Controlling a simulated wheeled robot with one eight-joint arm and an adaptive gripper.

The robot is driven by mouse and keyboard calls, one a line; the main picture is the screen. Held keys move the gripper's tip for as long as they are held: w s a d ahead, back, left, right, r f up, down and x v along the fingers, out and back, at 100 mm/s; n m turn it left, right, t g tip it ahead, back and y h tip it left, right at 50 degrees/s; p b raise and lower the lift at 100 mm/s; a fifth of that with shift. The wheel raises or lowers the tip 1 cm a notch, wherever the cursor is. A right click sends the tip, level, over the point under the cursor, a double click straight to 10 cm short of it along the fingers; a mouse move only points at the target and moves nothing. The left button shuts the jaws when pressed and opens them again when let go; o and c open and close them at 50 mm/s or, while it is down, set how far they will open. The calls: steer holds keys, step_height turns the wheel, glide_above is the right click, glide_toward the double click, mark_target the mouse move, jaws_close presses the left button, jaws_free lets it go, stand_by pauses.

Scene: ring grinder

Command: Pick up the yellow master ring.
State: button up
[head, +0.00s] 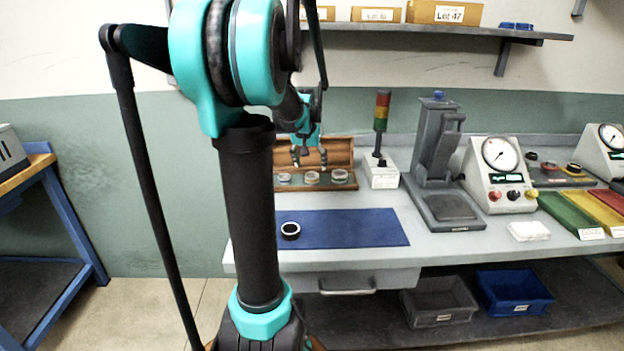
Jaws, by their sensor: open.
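An open wooden case (343,158) stands at the back of the bench with several small rings in it. The middle ring (312,177) looks slightly yellowish, but its colour is too small to be sure. Pale rings sit on its left (283,178) and right (340,175). My gripper (309,161) is open over the case, fingers down and apart; I cannot tell its height above the rings.
A dark ring (290,230) lies on the blue mat (350,229). A signal tower (382,110), a grey press-like stand (437,155) and a dial gauge box (499,175) stand to the right. A shelf (430,30) with cartons hangs above.

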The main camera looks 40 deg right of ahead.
steer(key=shift+x, duration=2.7)
steer(key=shift+s, duration=0.1)
steer(key=c, duration=1.3)
steer(key=shift+r, duration=0.1)
